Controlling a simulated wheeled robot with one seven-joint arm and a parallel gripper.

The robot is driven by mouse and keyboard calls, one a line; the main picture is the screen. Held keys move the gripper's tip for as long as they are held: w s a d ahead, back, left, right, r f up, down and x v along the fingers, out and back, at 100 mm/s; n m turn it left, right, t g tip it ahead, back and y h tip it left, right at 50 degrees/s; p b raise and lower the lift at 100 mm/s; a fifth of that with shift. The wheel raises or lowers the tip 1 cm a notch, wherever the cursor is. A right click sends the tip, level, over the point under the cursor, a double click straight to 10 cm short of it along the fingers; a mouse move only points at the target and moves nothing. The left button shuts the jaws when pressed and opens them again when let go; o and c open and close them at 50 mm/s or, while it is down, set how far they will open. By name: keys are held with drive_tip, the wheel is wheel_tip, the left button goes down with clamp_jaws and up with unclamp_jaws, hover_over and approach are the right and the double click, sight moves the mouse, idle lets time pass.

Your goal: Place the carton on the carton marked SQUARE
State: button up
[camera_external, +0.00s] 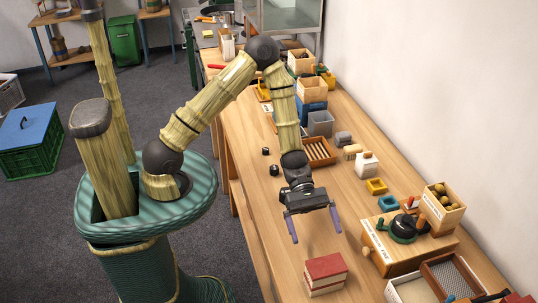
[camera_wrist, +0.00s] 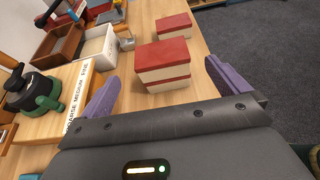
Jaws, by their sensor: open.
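A carton (camera_external: 326,270) with a red top and cream sides crossed by a red band stands on the wooden bench, below and ahead of my gripper (camera_external: 315,236). In the wrist view this near carton (camera_wrist: 164,66) shows between my fingers, apart from both; I cannot tell if it is one carton or two stacked. A second, lower red-topped carton (camera_wrist: 173,26) stands farther off in the wrist view. No SQUARE mark is readable on either. My gripper (camera_wrist: 161,72) is open and empty, its purple fingers spread above the bench.
A wooden box labelled COARSE MEDIUM FINE (camera_wrist: 76,112) with a dark green-handled device (camera_wrist: 32,92) stands to the left in the wrist view. A white tray (camera_wrist: 98,45) and brown tray (camera_wrist: 60,44) lie beyond. A crate of chestnuts (camera_external: 440,208) stands near the wall.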

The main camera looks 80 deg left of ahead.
idle(0.7)
drive_tip(key=s+a+m+g+y, duration=0.2)
drive_tip(key=s+a+m+y, duration=0.45)
drive_tip(key=a+m, duration=0.3)
drive_tip(key=a+r+m+t+y, duration=0.2)
drive_tip(key=a+r+m+y, duration=0.1)
drive_tip(key=a, duration=0.4)
drive_tip(key=a+r+m+t+y, duration=0.2)
drive_tip(key=a+r+m+y, duration=0.2)
drive_tip(key=a, duration=0.4)
drive_tip(key=shift+s+r+m+t, duration=0.15)
drive_tip(key=shift+s+m+t, duration=0.2)
drive_tip(key=shift+m, duration=0.4)
drive_tip(key=shift+a, duration=0.1)
